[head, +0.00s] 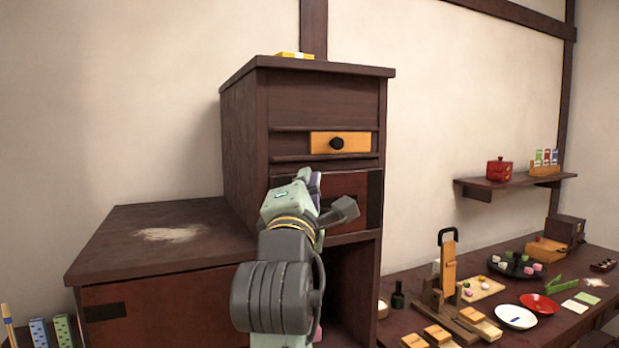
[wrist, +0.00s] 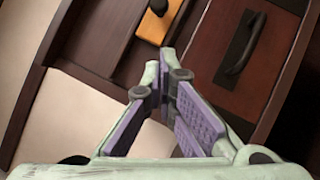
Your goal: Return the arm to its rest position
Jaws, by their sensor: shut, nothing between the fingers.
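My gripper (wrist: 168,75) is shut and empty, its purple-padded fingers meeting near the middle of the wrist view. In the head view my arm reaches up in front of the dark wooden cabinet (head: 245,125), and the gripper is largely hidden behind my wrist. It is near a reddish-brown front panel below a small yellow drawer (head: 323,142) with a black knob. The wrist view shows the yellow drawer (wrist: 157,22) above the fingertips and a black handle (wrist: 240,45) on a reddish panel to their right. I cannot tell whether the fingers touch the cabinet.
A lower cabinet top (head: 125,235) with a pale powdery patch lies to the left. To the right, a low table (head: 398,325) holds dishes, wooden blocks and a tall wooden stand (head: 447,270). A wall shelf (head: 510,183) carries a red pot. The wall space above is clear.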

